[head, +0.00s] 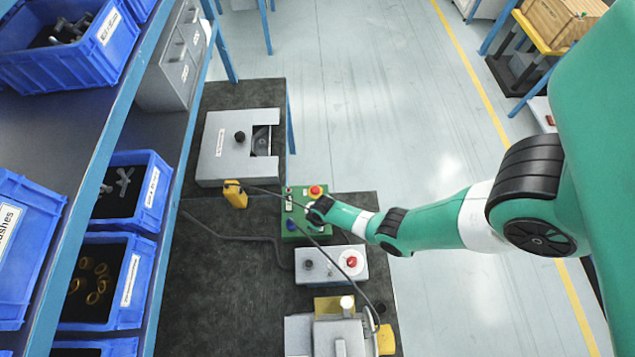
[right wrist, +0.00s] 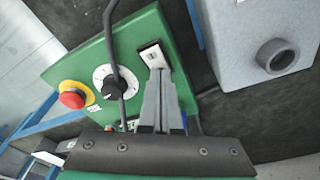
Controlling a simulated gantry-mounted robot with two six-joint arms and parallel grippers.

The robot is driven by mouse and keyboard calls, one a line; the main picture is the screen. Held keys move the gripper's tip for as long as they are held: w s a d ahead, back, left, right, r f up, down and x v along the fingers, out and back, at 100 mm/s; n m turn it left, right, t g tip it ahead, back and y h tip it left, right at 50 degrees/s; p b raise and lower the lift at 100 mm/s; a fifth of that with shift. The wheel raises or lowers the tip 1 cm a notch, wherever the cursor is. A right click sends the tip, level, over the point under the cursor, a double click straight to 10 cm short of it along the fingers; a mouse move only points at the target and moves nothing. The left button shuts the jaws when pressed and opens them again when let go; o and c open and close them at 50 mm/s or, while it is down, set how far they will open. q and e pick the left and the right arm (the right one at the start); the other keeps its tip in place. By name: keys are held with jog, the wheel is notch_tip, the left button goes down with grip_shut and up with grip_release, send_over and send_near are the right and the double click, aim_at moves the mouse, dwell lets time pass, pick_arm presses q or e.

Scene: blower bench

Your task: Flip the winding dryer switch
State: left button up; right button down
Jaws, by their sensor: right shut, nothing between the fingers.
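A green control box (head: 295,228) stands on the dark bench in the head view. In the head view my right wrist hides part of the box. My left gripper is not in view.
A grey box (head: 358,266) with a red button stands just below the green box, and a larger grey housing (head: 222,165) stands above it. A black cable passes over the green box. Blue bins (head: 133,190) fill the shelf at the left.

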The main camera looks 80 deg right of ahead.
notch_tip(320, 180, up, 7)
jog(key=p, duration=0.6)
dwell(0.4)
